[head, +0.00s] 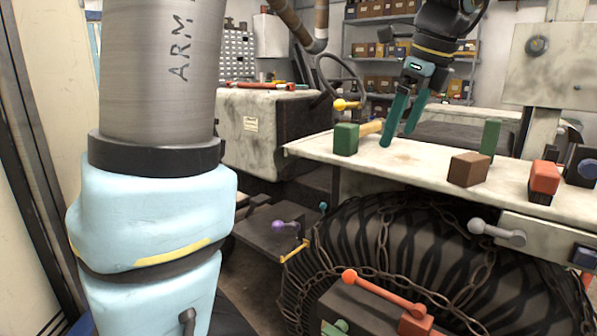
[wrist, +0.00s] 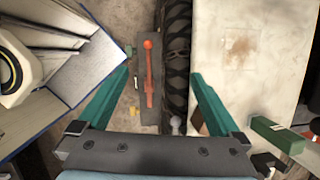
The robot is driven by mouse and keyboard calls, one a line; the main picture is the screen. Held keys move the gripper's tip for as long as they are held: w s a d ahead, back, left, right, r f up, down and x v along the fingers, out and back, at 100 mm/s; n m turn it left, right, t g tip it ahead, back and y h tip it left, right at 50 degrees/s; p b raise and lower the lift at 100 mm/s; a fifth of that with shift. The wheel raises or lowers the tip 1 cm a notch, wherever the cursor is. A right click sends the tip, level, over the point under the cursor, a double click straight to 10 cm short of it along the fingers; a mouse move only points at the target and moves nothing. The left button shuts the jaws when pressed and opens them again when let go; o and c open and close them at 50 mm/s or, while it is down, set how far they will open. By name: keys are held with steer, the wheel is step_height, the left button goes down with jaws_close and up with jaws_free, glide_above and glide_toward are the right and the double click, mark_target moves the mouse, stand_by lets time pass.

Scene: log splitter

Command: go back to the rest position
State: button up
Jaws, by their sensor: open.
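My gripper (head: 398,137) hangs above the pale worktop at upper right in the head view. Its two teal fingers point down and stand apart, with nothing between them. In the wrist view my gripper (wrist: 160,73) also shows widely spread and empty. Past the fingers, a red lever (wrist: 148,72) on a dark base, the black tyre (wrist: 178,45) and the stained worktop (wrist: 240,50) show below. In the head view the fingertips appear near a green block (head: 346,139) with a wooden handle; whether they touch it I cannot tell, but a gap shows.
The worktop (head: 405,160) also carries a brown block (head: 469,170), an upright green block (head: 490,137) and a red block (head: 544,177). Below are the chained tyre (head: 400,250), a red lever (head: 385,293), a grey ball lever (head: 497,233) and a purple-knobbed lever (head: 285,226).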

steer(key=s+a+f+n+g+h, duration=0.1)
steer(key=s+a+f+n+h, duration=0.1)
steer(key=a+f+n, duration=2.1)
steer(key=s+a+n, duration=0.1)
steer(key=a+n, duration=0.1)
steer(key=n, duration=0.1)
steer(key=shift+g, duration=0.3)
